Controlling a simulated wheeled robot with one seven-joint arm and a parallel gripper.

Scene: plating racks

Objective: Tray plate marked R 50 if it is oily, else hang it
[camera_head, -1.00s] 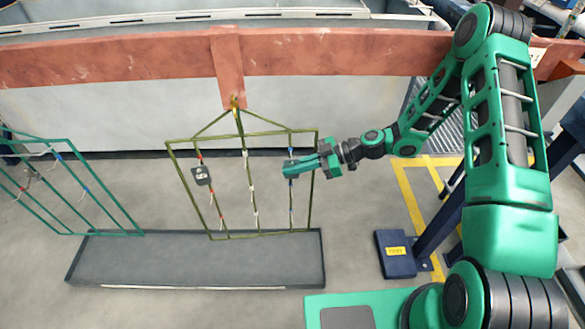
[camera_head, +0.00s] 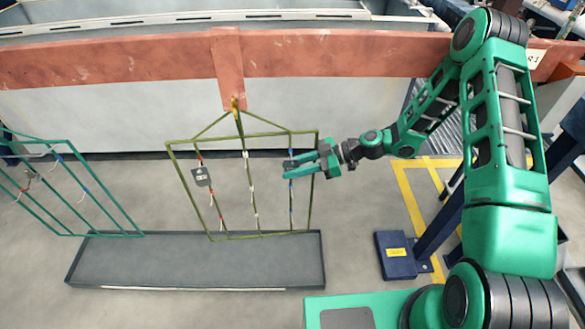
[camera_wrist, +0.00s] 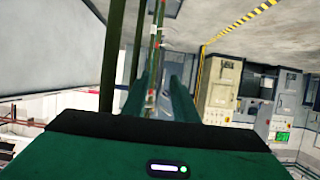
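My gripper (camera_head: 290,170) is at the right part of the olive-green rack (camera_head: 275,235), with its two fingers spread apart. In the wrist view its fingers (camera_wrist: 158,95) also stand apart, with no plate visibly clamped between them. Another dark plate (camera_head: 202,176) hangs on the left wire below a red clip. Its marking is too small to read. A dark blue box with a yellow label (camera_head: 397,252) stands on the floor at right.
A long grey pan (camera_head: 190,275) lies under the racks. A second green rack (camera_head: 95,234) hangs at left. A rust-red beam (camera_head: 330,52) runs above, before a pale tank wall. Blue posts stand right of the box.

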